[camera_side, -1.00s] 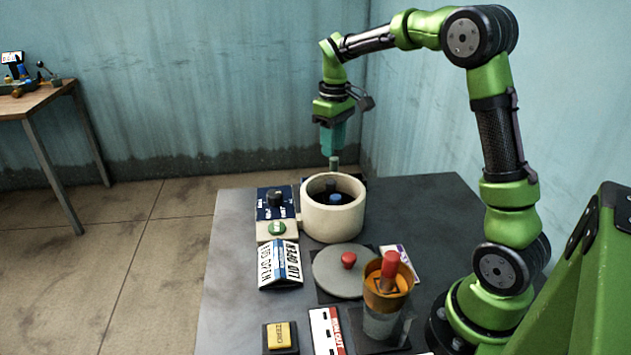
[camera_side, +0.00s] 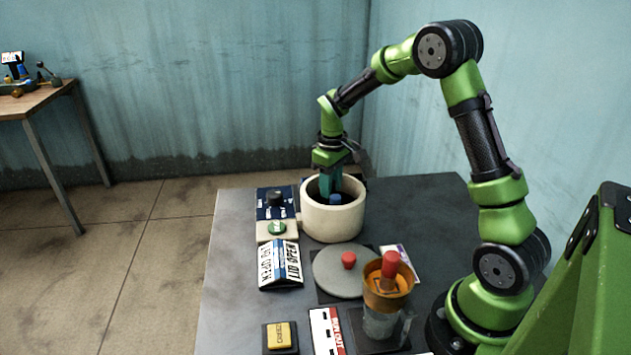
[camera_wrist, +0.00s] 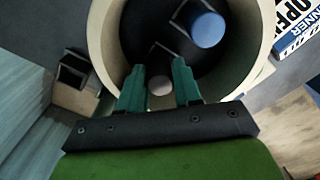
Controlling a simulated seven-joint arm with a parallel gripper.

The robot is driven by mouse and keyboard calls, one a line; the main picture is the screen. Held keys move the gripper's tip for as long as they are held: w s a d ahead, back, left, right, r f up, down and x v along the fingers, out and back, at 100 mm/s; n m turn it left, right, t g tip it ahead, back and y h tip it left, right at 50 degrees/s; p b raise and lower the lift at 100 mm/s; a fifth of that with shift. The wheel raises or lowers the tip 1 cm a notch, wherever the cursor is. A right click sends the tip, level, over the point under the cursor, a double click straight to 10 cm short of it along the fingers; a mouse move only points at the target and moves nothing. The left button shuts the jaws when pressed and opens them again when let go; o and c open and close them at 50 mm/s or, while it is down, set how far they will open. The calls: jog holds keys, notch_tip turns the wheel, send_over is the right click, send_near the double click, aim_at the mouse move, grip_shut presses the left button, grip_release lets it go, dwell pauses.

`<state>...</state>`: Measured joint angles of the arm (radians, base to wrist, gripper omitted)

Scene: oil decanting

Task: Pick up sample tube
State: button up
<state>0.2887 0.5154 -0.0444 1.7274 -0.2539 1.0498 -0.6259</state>
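My gripper (camera_wrist: 160,88) points down into the cream round pot (camera_side: 332,225), with its teal fingers (camera_side: 330,184) below the rim in the side view. In the wrist view a small grey round end (camera_wrist: 160,86), which looks like the top of a tube, lies between the two fingers. I cannot tell whether the fingers touch it. A blue-capped cylinder (camera_wrist: 207,29) stands apart from the fingers inside the pot, and it also shows in the side view (camera_side: 335,199). The grey one is hidden in the side view.
A grey disc with a red knob (camera_side: 348,260) lies in front of the pot. An orange-rimmed clear cup (camera_side: 383,315) with a red-topped item stands near my base. A control panel with a black knob (camera_side: 275,197) and a sign (camera_side: 280,264) sit left of the pot.

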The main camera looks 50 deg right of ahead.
grip_shut()
